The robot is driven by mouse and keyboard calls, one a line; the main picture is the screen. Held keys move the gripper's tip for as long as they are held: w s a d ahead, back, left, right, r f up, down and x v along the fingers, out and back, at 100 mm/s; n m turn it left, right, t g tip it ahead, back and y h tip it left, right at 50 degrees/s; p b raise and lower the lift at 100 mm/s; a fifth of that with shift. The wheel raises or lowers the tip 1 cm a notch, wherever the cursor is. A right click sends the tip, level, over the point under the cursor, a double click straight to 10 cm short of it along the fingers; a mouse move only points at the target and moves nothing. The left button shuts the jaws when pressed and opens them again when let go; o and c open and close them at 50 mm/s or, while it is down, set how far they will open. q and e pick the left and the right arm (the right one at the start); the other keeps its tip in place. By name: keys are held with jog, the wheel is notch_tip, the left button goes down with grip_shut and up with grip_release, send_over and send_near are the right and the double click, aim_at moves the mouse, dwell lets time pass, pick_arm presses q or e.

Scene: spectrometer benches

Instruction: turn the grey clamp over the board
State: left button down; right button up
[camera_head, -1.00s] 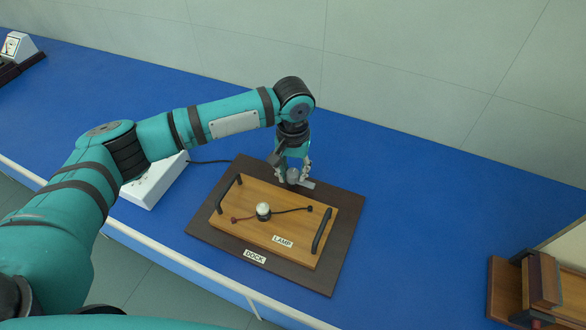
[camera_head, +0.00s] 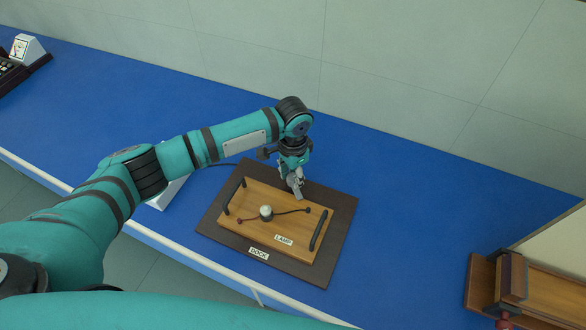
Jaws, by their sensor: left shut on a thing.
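The wooden lamp board (camera_head: 244,227) lies on the dark dock plate (camera_head: 342,222) on the blue bench. It has two black handles, a small round lamp (camera_head: 266,212) with two leads, and a LAMP label. My left gripper (camera_head: 296,181) is at the board's far edge, pointing down. It is shut on the grey clamp (camera_head: 297,190), which now points toward the near side, its end at or over the board's far edge. The fingers partly hide the clamp. My right gripper is not in view.
A white box (camera_head: 168,191) stands left of the dock plate, mostly hidden behind my left arm, with a dark cable. A wooden apparatus (camera_head: 520,285) is at the lower right. A meter (camera_head: 26,47) stands at the far left. The bench right of the dock is clear.

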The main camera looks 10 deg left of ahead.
aim_at(293, 176)
pick_arm(q)
jog(key=m+p, duration=0.1)
jog(key=m, duration=0.3)
jog(key=shift+r+m+p, duration=0.15)
jog(key=shift+m+p, duration=0.15)
jog(key=shift+p, duration=0.1)
jog(key=shift+w+m+p, duration=0.1)
jog(key=shift+m+p, duration=0.3)
jog(key=shift+m, duration=1.5)
jog(key=c, duration=1)
grip_release()
notch_tip(293, 176, up, 12)
jog(key=shift+f, duration=0.1)
